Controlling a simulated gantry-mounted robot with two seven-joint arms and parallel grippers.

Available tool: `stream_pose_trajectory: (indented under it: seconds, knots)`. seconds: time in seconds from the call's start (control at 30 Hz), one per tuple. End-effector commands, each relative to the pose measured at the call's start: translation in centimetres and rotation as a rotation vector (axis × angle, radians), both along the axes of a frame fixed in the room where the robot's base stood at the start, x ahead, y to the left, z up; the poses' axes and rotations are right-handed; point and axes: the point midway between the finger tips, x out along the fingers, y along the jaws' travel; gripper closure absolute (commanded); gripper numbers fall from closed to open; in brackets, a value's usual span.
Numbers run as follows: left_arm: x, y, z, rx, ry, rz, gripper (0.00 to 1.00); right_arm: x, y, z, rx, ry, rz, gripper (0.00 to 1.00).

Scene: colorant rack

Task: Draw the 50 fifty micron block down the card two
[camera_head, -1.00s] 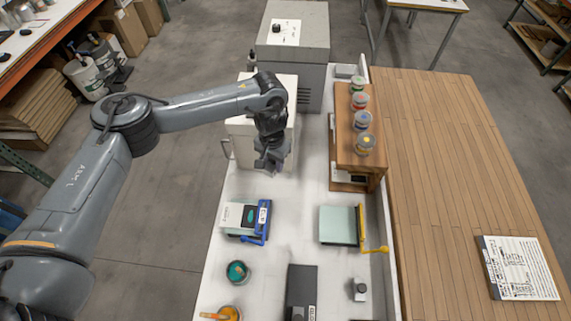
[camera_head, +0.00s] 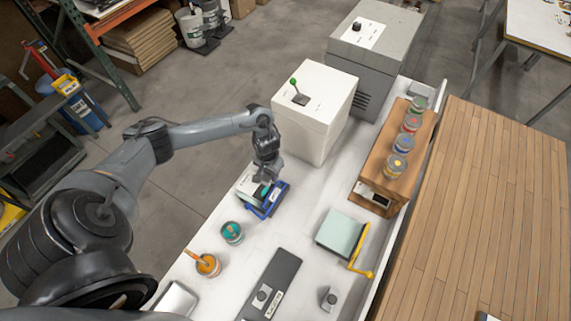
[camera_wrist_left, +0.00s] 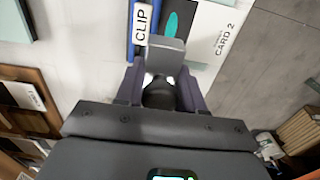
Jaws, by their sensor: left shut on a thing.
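Card two (camera_head: 247,187), a white card labelled CARD 2, lies on the bench under a blue clip (camera_head: 269,208). In the left wrist view, the card (camera_wrist_left: 225,28) shows a teal colour spot (camera_wrist_left: 171,22) next to the CLIP label (camera_wrist_left: 141,26). My left gripper (camera_head: 266,178) points down over the card. It is shut on the dark knob of a grey block (camera_wrist_left: 165,54), close to the clip end of the card. The block's micron marking is not readable. Whether it touches the card, I cannot tell. My right gripper is not in view.
A teal pot (camera_head: 232,233) and an orange pot (camera_head: 207,265) stand near the card. A dark base (camera_head: 284,270), a small grey knobbed piece (camera_head: 328,299) and a pale green plate with a yellow handle (camera_head: 340,233) lie nearby. A white box (camera_head: 315,110) stands behind.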

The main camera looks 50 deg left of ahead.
Motion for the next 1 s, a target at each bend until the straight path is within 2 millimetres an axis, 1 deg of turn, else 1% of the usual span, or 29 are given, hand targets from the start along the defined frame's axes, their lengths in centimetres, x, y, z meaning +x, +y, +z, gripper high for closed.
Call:
stream_pose_trajectory:
  seconds: [0.03, 0.1, 0.3, 0.47, 0.67, 1.0]
  knots:
    - [-0.9, 0.2, -0.4, 0.001, 0.0, 0.001, 1.0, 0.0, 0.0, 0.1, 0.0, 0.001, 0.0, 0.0]
    - [-1.6, 0.2, -0.9, 0.0, -0.001, 0.001, 1.0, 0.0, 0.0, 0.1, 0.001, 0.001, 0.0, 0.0]
    - [-2.7, 0.2, -1.7, -0.002, -0.004, 0.001, 1.0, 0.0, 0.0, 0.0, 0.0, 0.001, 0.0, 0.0]
    - [-2.8, 0.2, -2.1, -0.001, -0.005, 0.001, 1.0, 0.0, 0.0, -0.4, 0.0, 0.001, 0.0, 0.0]
    - [-2.8, 0.2, -3.0, -0.002, -0.004, 0.001, 1.0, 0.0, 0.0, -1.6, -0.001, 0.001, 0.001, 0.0]
    - [-2.8, 0.1, -5.3, -0.003, -0.003, 0.001, 1.0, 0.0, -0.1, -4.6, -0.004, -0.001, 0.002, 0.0]
